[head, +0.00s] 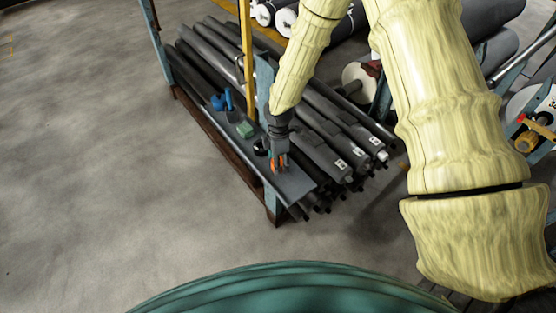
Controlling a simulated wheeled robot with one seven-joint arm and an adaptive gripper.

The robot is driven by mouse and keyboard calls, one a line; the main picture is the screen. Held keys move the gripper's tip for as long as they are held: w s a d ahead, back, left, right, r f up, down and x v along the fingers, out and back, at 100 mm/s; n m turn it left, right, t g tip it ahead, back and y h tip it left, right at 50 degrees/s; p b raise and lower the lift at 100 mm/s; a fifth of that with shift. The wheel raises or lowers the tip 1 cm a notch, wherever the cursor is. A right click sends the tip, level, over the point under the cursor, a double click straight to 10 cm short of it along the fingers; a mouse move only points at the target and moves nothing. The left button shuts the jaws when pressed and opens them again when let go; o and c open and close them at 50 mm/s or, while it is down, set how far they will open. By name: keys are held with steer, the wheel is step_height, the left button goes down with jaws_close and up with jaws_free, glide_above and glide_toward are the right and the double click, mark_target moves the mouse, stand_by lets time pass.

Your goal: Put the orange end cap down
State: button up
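My gripper (279,161) is at the near end of a narrow dark shelf board, pointing down. The orange end cap (274,166) shows as a small orange patch between and beside its fingers. The fingers appear closed around it. The cap is very small in the picture, and I cannot tell whether it touches the board (296,185) or hangs just above it. My fingers hide part of the cap.
On the board behind my gripper are a green block (245,130), a blue item (219,102) and a dark round item (260,147). Long grey rolls (320,153) lie close on the right. A yellow post (247,60) stands behind. The floor (110,160) at left is clear.

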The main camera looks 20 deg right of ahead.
steer(key=shift+r, duration=0.25)
step_height(320, 180, up, 12)
steer(key=b, duration=0.3)
steer(key=shift+f+b, duration=0.15)
steer(key=shift+b, duration=0.25)
stand_by(0.4)
